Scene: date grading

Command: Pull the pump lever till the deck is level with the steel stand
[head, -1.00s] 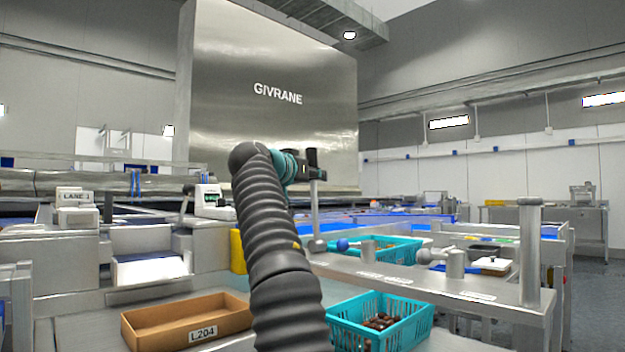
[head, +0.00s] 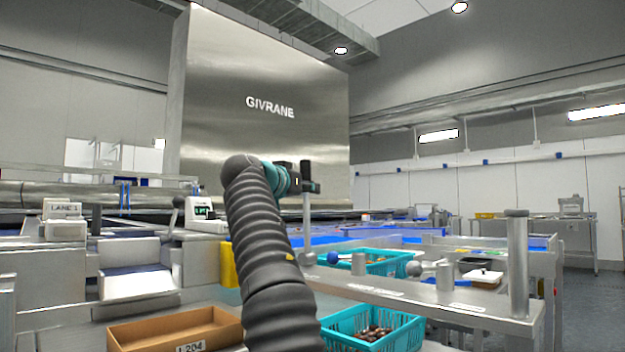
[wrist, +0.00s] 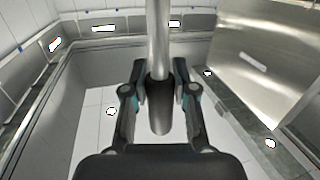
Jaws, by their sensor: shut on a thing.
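The pump lever is an upright steel rod (head: 306,220) with a dark grip at its top. My gripper (head: 308,178) is shut around this grip. In the wrist view the rod (wrist: 157,45) runs between the fingers of my gripper (wrist: 160,95), and the dark grip (wrist: 160,118) sits between the pads.
A tan tray (head: 130,336) marked L204 lies at the lower left. A teal crate with dates (head: 338,328) stands at lower centre, and another teal crate (head: 403,262) lies behind the bench. A blue ball knob (head: 333,258) is close right of the rod. Open floor lies at far right.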

